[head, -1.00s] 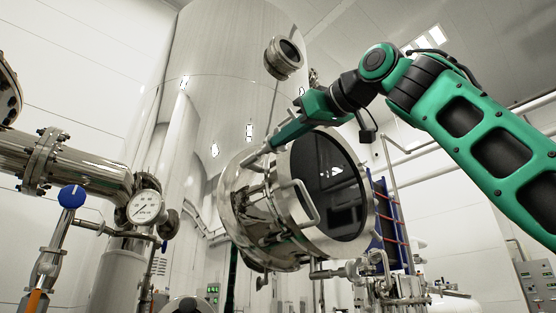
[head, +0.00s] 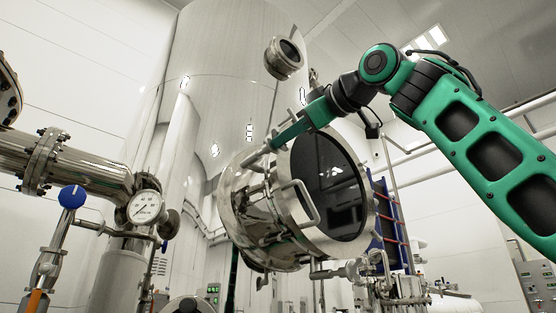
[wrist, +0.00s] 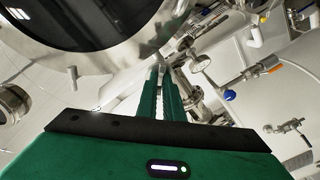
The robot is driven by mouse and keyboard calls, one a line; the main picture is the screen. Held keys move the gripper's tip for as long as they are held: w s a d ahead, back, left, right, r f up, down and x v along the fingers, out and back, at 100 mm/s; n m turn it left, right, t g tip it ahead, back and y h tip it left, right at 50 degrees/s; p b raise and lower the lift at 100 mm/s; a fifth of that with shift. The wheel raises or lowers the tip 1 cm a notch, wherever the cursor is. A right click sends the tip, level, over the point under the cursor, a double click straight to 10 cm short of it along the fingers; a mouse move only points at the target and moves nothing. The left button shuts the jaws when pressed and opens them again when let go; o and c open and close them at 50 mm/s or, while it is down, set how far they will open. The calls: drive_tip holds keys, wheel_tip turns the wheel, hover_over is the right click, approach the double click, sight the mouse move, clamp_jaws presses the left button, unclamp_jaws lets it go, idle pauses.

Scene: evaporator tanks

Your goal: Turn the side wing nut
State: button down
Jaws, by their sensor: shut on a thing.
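The round manway hatch (head: 284,178) has a dark glass window and a steel rim with clamp bolts and nuts along its edge. My green gripper (head: 274,146) reaches down-left to the upper left side of the rim. Its fingers are shut on the side wing nut there, which is mostly hidden between and behind the fingertips. In the wrist view my gripper (wrist: 159,70) shows two parallel green fingers close together, with their tips beside the hatch rim (wrist: 118,58). I cannot make out the wing nut's wings or angle.
A tall steel tank (head: 222,60) stands behind the hatch. A flanged pipe (head: 80,165), a pressure gauge (head: 146,207) and a blue-knobbed valve (head: 72,197) stand at left. Pipework lies close to the fingers.

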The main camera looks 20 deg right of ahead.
drive_tip(key=shift+d+r, duration=0.1)
drive_tip(key=shift+d, duration=0.05)
drive_tip(key=shift+n, duration=1.1)
drive_tip(key=shift+n, duration=1.1)
drive_tip(key=shift+r, duration=0.1)
drive_tip(key=shift+n, duration=1.1)
